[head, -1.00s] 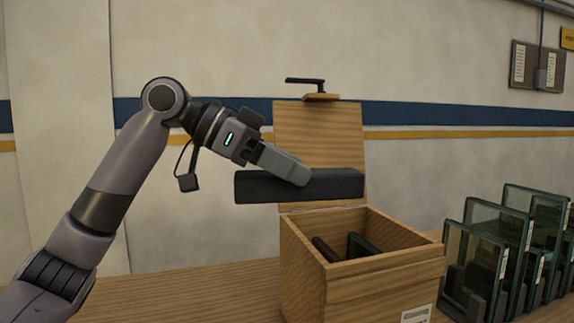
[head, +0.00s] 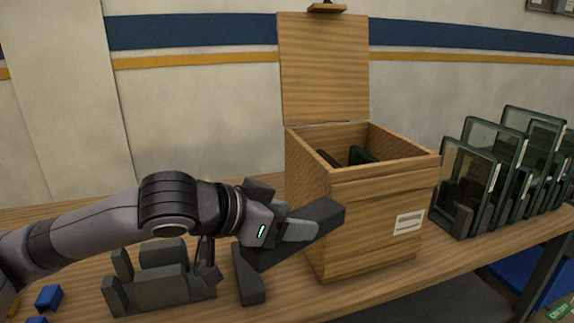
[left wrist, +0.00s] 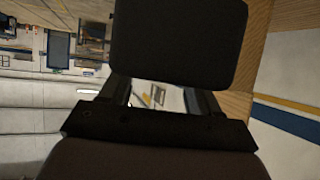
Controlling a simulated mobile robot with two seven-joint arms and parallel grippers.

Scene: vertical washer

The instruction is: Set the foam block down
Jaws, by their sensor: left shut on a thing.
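The foam block (head: 322,212) is a long dark grey bar. My left gripper (head: 300,231) is shut on it in the head view, low over the table in front of the wooden box. The block is tilted in the picture, with its far end beside the box front. Its near part is partly hidden by the gripper. In the left wrist view the dark block (left wrist: 178,42) fills the top middle, beyond the fingers. A second dark grey bar (head: 249,277) shows just below it; I cannot tell whether they touch. My right gripper is not in view.
The wooden box (head: 375,210) stands open, its lid raised, with dark panels inside. A grey slotted holder (head: 160,290) is at the left, near small blue pieces (head: 48,297). Glass panels (head: 470,175) stand in racks at the right. The wooden table (head: 350,295) is bare in front of the box.

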